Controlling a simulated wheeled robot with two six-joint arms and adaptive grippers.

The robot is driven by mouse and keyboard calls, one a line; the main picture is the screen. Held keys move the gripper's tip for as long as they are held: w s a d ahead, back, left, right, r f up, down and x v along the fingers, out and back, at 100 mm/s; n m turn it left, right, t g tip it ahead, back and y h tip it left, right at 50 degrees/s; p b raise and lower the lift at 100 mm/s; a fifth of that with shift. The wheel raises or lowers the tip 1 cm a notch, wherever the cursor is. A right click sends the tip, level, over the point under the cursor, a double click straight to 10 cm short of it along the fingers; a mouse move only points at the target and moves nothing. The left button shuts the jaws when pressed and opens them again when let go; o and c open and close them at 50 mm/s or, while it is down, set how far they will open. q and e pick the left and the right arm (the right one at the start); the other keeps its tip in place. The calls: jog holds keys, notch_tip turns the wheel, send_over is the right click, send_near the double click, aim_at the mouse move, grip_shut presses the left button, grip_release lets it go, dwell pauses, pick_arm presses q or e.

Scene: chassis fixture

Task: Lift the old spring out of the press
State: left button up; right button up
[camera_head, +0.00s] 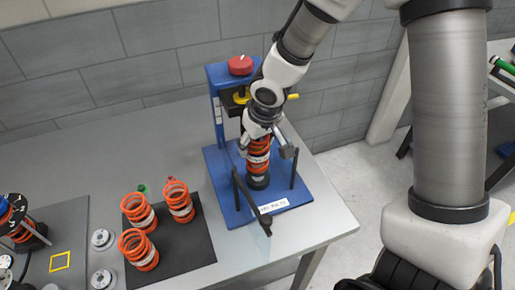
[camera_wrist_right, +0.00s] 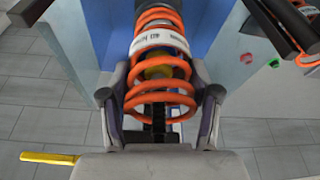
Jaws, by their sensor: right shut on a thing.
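The old spring (camera_head: 258,146) is an orange coil with a white label band. It stands upright in the blue press (camera_head: 219,168), over the press's base. My right gripper (camera_head: 265,141) is at the upper part of the spring, below the press head. In the right wrist view the gripper (camera_wrist_right: 161,100) has a finger on each side of the orange coils (camera_wrist_right: 160,72) and is shut on them. My left gripper is not in view.
A clear guard with a black bar (camera_head: 250,203) stands at the press's front. A red knob (camera_head: 240,65) tops the press; a yellow handle (camera_head: 293,96) sticks out right. Three orange springs stand on a black mat (camera_head: 190,250) to the left.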

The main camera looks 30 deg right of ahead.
jog(key=shift+r, duration=0.35)
notch_tip(320, 180, up, 4)
jog(key=shift+w+d+r+p, duration=0.1)
jog(key=shift+w+d+p, duration=0.05)
jog(key=shift+p, duration=1)
notch_tip(320, 180, up, 13)
jog(key=p, duration=0.2)
notch_tip(320, 180, down, 7)
jog(key=b, duration=0.5)
